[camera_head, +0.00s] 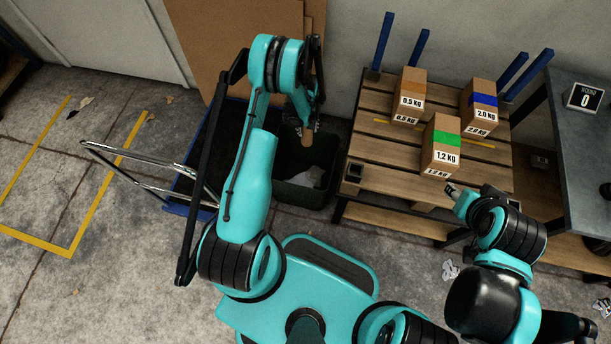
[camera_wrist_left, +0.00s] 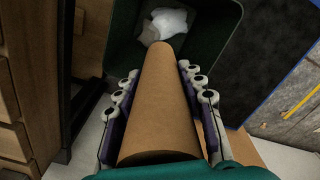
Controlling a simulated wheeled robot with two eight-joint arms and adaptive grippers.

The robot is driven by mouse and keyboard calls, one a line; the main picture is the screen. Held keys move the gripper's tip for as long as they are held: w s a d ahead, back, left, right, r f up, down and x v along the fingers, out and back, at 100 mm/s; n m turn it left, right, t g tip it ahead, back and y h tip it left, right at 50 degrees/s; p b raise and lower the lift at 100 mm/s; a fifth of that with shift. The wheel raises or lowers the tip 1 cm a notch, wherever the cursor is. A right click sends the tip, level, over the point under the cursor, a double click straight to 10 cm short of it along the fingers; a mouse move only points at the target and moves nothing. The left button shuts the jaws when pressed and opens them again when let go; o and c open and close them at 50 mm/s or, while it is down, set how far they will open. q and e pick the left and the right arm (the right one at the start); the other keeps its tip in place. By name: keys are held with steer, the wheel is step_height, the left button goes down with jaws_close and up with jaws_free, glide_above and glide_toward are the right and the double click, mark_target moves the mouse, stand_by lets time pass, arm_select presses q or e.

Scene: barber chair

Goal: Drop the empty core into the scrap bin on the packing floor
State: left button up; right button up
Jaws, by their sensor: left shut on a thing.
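My left gripper (camera_head: 304,118) is shut on the empty core (camera_head: 307,138), a brown cardboard tube. In the left wrist view the core (camera_wrist_left: 163,105) lies between the two fingers, its far end pointing toward the bin. The dark green scrap bin (camera_head: 292,193) stands on the floor below the gripper, and the core is over its opening. The bin also shows in the left wrist view (camera_wrist_left: 222,62), with crumpled white paper (camera_wrist_left: 165,22) inside. My right gripper (camera_head: 462,200) is at the pallet's front edge, partly hidden by its arm; its jaws are unclear.
A wooden pallet stand (camera_head: 390,186) right of the bin carries three labelled cartons, one with a green band (camera_head: 441,146). Cardboard sheets (camera_head: 225,45) lean behind the bin. A metal table (camera_head: 590,150) is at the right.

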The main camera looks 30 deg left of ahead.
arm_select(q)
step_height(320, 180, down, 16)
steer(key=s+a+n+b, duration=0.2)
steer(key=b, duration=0.1)
steer(key=shift+a+b, duration=0.35)
steer(key=o, duration=1.2)
step_height(320, 180, up, 12)
